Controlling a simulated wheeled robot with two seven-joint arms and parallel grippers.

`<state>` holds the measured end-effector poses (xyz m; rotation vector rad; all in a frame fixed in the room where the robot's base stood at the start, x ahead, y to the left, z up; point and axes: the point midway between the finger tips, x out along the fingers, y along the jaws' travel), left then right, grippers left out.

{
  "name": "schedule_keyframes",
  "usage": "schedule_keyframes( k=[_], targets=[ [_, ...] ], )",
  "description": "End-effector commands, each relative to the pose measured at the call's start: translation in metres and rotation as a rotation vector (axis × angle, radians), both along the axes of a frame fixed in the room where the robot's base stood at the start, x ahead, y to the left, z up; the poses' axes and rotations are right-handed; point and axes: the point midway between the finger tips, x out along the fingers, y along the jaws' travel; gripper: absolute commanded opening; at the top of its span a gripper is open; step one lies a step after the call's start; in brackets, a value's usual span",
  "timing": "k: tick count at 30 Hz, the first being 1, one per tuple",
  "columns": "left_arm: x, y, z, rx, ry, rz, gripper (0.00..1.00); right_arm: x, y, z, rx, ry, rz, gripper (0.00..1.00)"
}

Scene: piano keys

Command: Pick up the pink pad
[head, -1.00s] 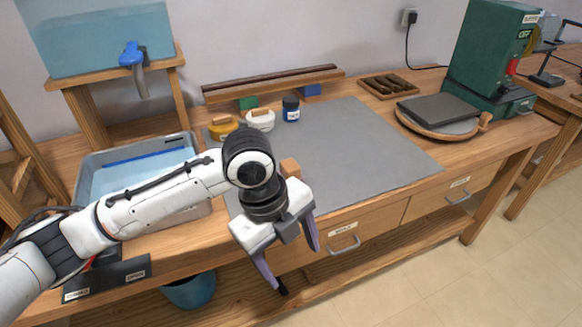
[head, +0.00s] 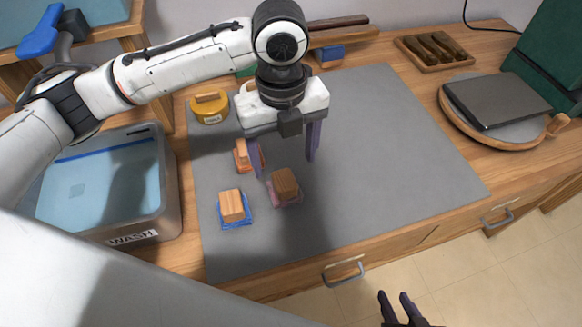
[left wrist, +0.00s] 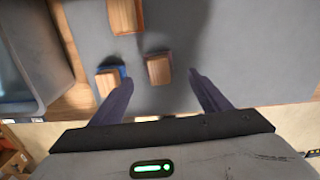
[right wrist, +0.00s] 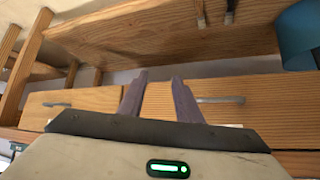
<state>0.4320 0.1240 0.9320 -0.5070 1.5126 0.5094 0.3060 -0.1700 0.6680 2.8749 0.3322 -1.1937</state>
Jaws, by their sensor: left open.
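The pink pad (head: 287,199) has a brown wooden block on top and lies on the grey mat (head: 400,170). It also shows in the left wrist view (left wrist: 158,81), between the lines of the fingers and beyond their tips. My left gripper (head: 285,166) is open and empty, pointing down above the mat, just behind the pink pad in the head view. In the left wrist view its fingers (left wrist: 161,76) are wide apart. My right gripper (head: 394,294) is low, off the table's front edge. Its fingers (right wrist: 160,76) are apart with nothing between them, facing drawer fronts.
A blue pad (head: 236,222) and an orange pad (head: 243,166), each with a wooden block, lie close by. A WASH basin (head: 170,215) stands left and a yellow pot (head: 210,108) behind. The mat's right half is clear.

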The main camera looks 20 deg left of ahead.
Motion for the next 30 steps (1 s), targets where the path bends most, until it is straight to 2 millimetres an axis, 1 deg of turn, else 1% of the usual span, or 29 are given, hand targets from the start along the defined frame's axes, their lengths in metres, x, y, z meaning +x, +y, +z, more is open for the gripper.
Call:
schedule_keyframes(
  k=[1,3,6,11,15,19,22,28,29,30],
  targets=[
    [-0.001,0.001,-0.010,0.001,0.005,0.000,0.70,-0.005,0.000,-0.003,-0.001,0.011,0.001,0.31],
    [-0.001,0.001,-0.020,0.001,0.003,0.001,0.70,-0.011,0.000,-0.007,-0.001,0.024,0.001,0.31],
    [0.000,0.000,-0.030,0.000,0.002,0.001,0.70,-0.016,0.000,-0.010,-0.002,0.035,0.002,0.31],
    [0.001,0.001,-0.042,0.000,0.003,0.002,0.70,-0.016,0.000,-0.009,-0.001,0.035,0.003,0.31],
    [0.004,0.003,-0.063,0.002,0.004,0.002,0.70,-0.014,0.001,-0.006,0.000,0.029,0.002,0.31],
    [0.004,0.003,-0.080,0.001,0.002,0.001,0.70,-0.009,0.001,-0.004,0.000,0.019,0.002,0.31],
    [0.004,0.003,-0.086,-0.001,0.001,0.000,0.70,-0.006,0.001,-0.002,0.000,0.012,0.002,0.31],
    [0.004,0.003,-0.086,0.000,0.000,-0.001,0.70,-0.006,0.001,-0.002,0.001,0.011,0.002,0.31],
    [0.004,0.003,-0.086,0.000,0.000,-0.001,0.69,-0.006,0.001,-0.002,0.001,0.011,0.002,0.31],
    [0.004,0.003,-0.086,0.000,0.000,-0.001,0.62,-0.006,0.001,-0.002,0.001,0.011,0.002,0.31]
  ],
)
